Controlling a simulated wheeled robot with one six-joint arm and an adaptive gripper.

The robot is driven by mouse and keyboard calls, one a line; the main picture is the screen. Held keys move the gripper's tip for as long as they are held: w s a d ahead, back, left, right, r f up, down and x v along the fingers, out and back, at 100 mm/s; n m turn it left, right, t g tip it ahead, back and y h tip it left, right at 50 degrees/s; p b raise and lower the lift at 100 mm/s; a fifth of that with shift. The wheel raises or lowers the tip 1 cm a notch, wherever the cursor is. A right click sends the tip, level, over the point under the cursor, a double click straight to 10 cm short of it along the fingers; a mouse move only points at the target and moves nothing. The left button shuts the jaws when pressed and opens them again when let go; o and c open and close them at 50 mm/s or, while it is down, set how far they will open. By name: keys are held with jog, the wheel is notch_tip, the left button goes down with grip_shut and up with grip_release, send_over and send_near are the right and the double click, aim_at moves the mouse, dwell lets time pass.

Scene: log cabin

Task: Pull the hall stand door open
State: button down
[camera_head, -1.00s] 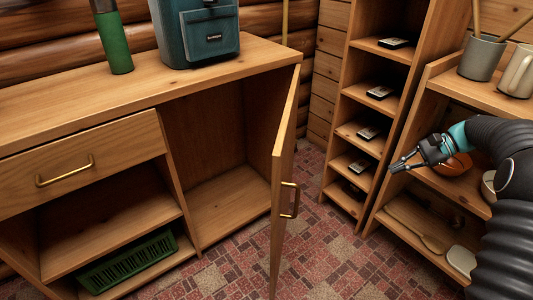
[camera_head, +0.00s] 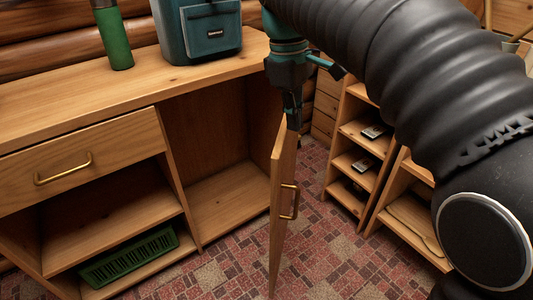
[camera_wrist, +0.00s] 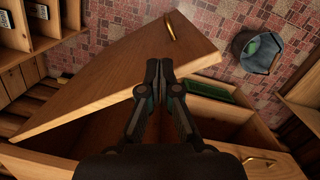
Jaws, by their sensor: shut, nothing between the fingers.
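The hall stand (camera_head: 80,130) is a wooden cabinet on the left in the head view. Its door (camera_head: 284,190) stands well open, swung out from the right compartment and seen nearly edge-on. The brass door handle (camera_head: 294,201) is on its outer face. In the wrist view the door (camera_wrist: 110,75) crosses the picture, with its handle (camera_wrist: 172,27) near the top. My gripper (camera_head: 292,122) points down at the door's top edge, its fingers shut and empty. In the wrist view the fingertips (camera_wrist: 165,62) overlap the door panel. I cannot tell whether they touch it.
A green flask (camera_head: 114,38) and a teal backpack (camera_head: 200,30) stand on the cabinet top. A green crate (camera_head: 128,258) lies on its lower shelf. Shelves (camera_head: 355,155) stand to the right of the door. A bin (camera_wrist: 255,50) stands on the brick-patterned floor.

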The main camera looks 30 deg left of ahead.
jog(key=s+a+r+n+h, duration=0.1)
jog(key=s+a+n, duration=0.3)
jog(key=s+a, duration=0.4)
jog(key=w+d+f+b, duration=0.3)
jog(key=d+f, duration=0.1)
jog(key=f, duration=0.5)
jog(key=shift+w+f+n+t, duration=0.15)
jog(key=shift+f+n+t, duration=0.2)
jog(key=shift+n+t, duration=0.05)
jog(key=shift+d, duration=0.15)
